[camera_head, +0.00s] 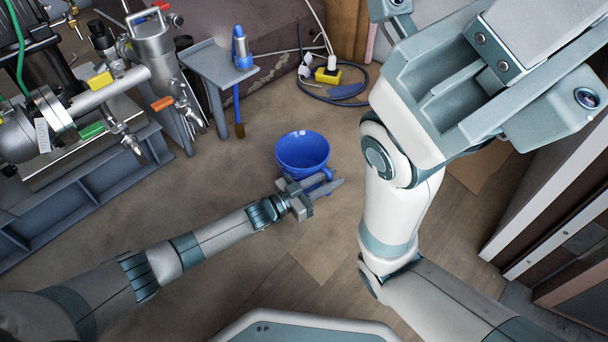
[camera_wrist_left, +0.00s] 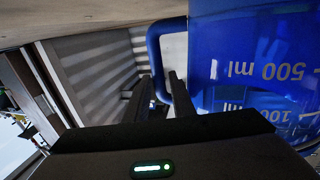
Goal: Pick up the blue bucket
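The blue bucket (camera_head: 303,148) stands upright on the floor in the middle of the head view, open at the top, with its handle toward the lower right. In the left wrist view the bucket wall (camera_wrist_left: 235,50) fills the right side and bears volume marks. My left gripper (camera_head: 331,181) is low at the near side of the bucket. Its two fingers are apart, and the blue handle (camera_wrist_left: 154,45) passes down between them. I cannot tell whether they touch it. My right arm is large at the right of the head view; its fingers are not visible.
A grey stand (camera_head: 215,62) with a blue tool on it is behind the bucket to the left. Valve and pipe equipment (camera_head: 85,105) fills the left. A coiled cable and yellow box (camera_head: 327,75) lie at the back. The floor around the bucket is clear.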

